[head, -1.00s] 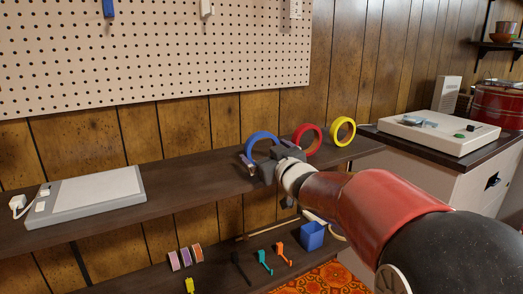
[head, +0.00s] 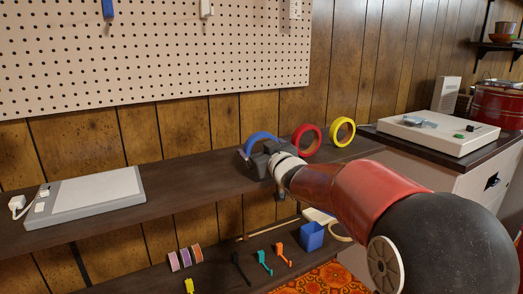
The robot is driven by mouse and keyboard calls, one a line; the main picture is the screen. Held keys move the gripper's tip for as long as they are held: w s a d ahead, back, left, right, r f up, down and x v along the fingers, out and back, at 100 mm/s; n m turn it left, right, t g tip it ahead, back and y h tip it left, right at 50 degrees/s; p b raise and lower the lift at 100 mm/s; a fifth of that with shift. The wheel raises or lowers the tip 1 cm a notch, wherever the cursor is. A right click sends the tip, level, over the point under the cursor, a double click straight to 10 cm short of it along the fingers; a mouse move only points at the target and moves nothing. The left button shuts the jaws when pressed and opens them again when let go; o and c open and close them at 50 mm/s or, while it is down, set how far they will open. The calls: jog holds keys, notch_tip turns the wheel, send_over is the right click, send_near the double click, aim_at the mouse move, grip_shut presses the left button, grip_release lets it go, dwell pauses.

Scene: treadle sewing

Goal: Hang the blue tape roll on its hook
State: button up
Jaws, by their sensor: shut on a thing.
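The blue tape roll (head: 260,137) stands upright on the dark upper shelf, left of the red and yellow rolls. My gripper (head: 250,156) is at the roll, shut on its near lower part; the gripper hides much of the ring. A blue hook (head: 108,8) is on the pegboard at the top left, cut off by the picture edge. A white hook (head: 206,9) is to its right, and another white fitting (head: 296,9) is near the board's right side.
The red roll (head: 318,139) and yellow roll (head: 352,131) stand close to the right. A flat white device (head: 90,192) lies at the shelf's left. The pegboard (head: 200,60) is above. A lower shelf holds small spools, coloured tools and a blue box (head: 312,236).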

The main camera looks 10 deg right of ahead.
jog(key=shift+r, duration=0.1)
notch_tip(320, 180, up, 20)
jog(key=p, duration=0.3)
dwell(0.8)
